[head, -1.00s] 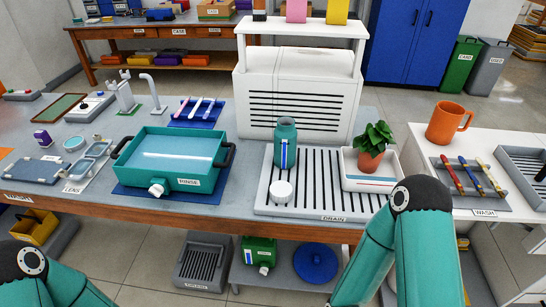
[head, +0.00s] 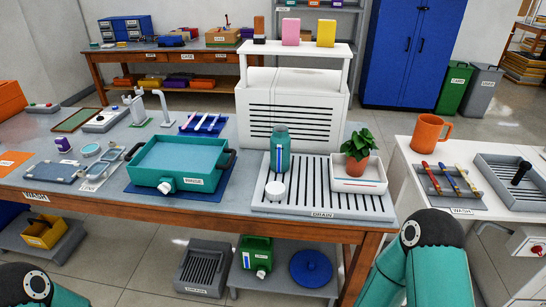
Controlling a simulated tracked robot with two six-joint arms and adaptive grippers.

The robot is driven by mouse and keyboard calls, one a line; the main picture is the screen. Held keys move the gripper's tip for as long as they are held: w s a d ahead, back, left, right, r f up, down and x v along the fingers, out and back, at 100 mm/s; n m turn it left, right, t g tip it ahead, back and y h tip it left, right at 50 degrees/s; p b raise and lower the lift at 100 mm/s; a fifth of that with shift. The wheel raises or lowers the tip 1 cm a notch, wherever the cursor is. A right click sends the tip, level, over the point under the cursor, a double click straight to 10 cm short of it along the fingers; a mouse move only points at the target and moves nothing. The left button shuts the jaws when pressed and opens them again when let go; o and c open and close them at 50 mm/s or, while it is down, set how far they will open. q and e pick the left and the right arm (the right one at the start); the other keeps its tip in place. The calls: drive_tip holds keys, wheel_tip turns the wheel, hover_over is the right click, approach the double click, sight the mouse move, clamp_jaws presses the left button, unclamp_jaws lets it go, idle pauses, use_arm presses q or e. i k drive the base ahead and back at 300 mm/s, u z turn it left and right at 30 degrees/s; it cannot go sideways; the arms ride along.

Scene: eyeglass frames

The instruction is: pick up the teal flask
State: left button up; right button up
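The teal flask (head: 280,152) stands upright on the slotted drain rack (head: 325,202) at the table's front right. A blue and white strip runs down its front, and a round white cap (head: 275,190) lies on the rack just in front of it. My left arm shows only as a teal and black joint at the bottom left corner. My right arm shows at the bottom right, in front of the table and apart from the flask. Neither gripper is in the picture.
A teal rinse basin (head: 170,188) sits left of the rack. A potted plant (head: 357,155) stands in a white tray right of the flask. A white slatted unit (head: 285,110) rises behind. An orange mug (head: 430,134) is on the white side counter (head: 405,170).

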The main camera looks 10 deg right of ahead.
sight(280, 141)
drive_tip(key=z, duration=0.1)
drive_tip(key=i, duration=0.9)
drive_tip(key=u, duration=0.05)
